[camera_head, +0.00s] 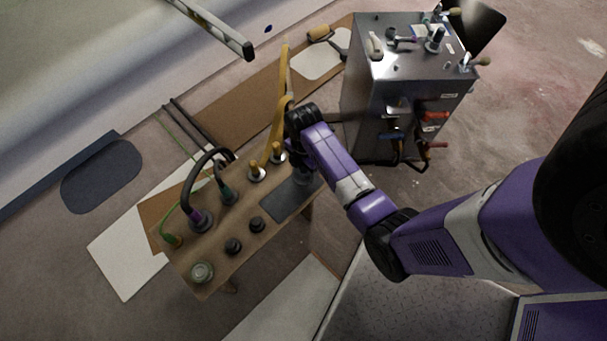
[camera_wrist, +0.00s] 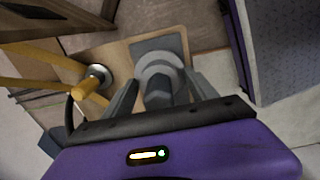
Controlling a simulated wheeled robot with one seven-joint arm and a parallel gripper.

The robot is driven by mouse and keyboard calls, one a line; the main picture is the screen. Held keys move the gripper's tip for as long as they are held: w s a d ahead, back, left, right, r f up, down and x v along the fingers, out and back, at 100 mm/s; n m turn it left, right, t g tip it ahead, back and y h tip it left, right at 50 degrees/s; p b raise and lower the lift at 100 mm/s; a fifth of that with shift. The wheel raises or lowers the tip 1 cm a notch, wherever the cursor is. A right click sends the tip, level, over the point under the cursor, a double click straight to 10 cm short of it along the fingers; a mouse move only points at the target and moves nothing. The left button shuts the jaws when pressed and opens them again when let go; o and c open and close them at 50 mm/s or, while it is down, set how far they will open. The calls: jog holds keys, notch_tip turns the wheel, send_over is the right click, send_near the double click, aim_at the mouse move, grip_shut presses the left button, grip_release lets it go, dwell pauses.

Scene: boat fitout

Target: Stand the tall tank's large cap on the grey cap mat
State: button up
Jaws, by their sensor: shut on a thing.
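My gripper (camera_wrist: 162,82) is shut on a large grey cap with a stepped round body in the wrist view (camera_wrist: 159,68), one finger on either side of it. The cap is over the grey cap mat (camera_wrist: 176,42). I cannot tell whether it touches the mat. In the head view my gripper (camera_head: 303,166) is above the far right part of the mat (camera_head: 281,204), and the arm partly hides the cap. The tall steel tank (camera_head: 368,115) stands to the right, beyond the bench.
The wooden bench (camera_head: 215,265) holds dark knobs (camera_head: 257,224), a pale round fitting (camera_head: 201,272) and several hose fittings on its left side.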

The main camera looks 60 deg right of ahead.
aim_at(304, 178)
jog(key=shift+f+b, duration=0.8)
jog(key=shift+f, duration=2.15)
jog(key=shift+f, duration=0.15)
jog(key=o, duration=1.4)
jog(key=shift+o, duration=0.2)
